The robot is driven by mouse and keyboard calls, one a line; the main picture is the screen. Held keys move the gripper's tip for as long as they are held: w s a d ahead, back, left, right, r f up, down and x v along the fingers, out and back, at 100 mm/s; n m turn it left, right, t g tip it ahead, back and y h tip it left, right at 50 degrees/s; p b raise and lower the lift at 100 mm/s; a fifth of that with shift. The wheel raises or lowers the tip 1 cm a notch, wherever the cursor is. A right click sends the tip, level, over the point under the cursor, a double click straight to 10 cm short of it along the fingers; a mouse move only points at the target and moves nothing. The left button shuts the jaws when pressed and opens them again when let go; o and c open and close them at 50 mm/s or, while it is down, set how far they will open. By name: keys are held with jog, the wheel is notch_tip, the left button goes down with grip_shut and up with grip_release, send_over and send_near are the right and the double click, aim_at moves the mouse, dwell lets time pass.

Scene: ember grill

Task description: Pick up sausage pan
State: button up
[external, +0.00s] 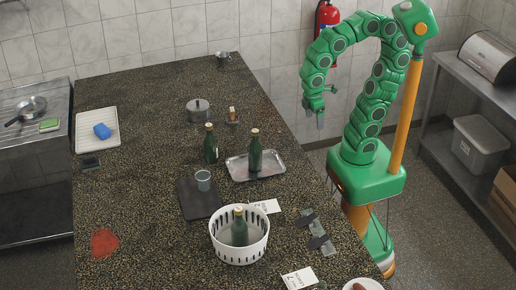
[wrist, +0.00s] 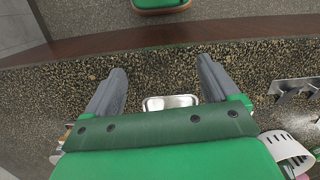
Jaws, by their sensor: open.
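My gripper (external: 314,115) is open and empty, hanging from my green arm to the right of the counter in the external view. In the wrist view my gripper (wrist: 160,88) shows two grey fingers spread wide, with nothing between them touching. No pan plainly holding sausages shows. A dark pan (external: 28,110) sits on the metal surface at the far left, away from my gripper. A lidded metal pot (external: 198,111) stands on the counter's back half. A white plate (external: 372,284) with a brown, sausage-like item is cut off at the bottom edge.
A metal tray (external: 237,168) on the counter (external: 150,215) bears a green bottle (external: 255,153); another bottle (external: 211,146) stands beside it. A white basket (external: 240,255) holds a third. A glass (external: 203,180) stands on a dark board (external: 188,204). The counter's left front is mostly clear.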

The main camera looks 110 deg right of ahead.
jog(key=w+d+r, duration=0.2)
jog(key=w+d, duration=0.3)
jog(key=w, duration=0.7)
jog(key=m+t, duration=0.1)
jog(key=m, duration=0.1)
send_over(232, 109)
jog(key=f, duration=0.8)
jog(key=shift+s+a+f, duration=0.15)
jog(key=shift+a+f, duration=0.05)
jog(key=shift+f, duration=0.15)
jog(key=shift+d+f, duration=0.25)
jog(key=shift+f, duration=0.2)
jog(key=shift+a+f, duration=0.15)
jog(key=shift+f, duration=3.4)
jog(key=shift+c, duration=0.4)
jog(key=c, duration=1.2)
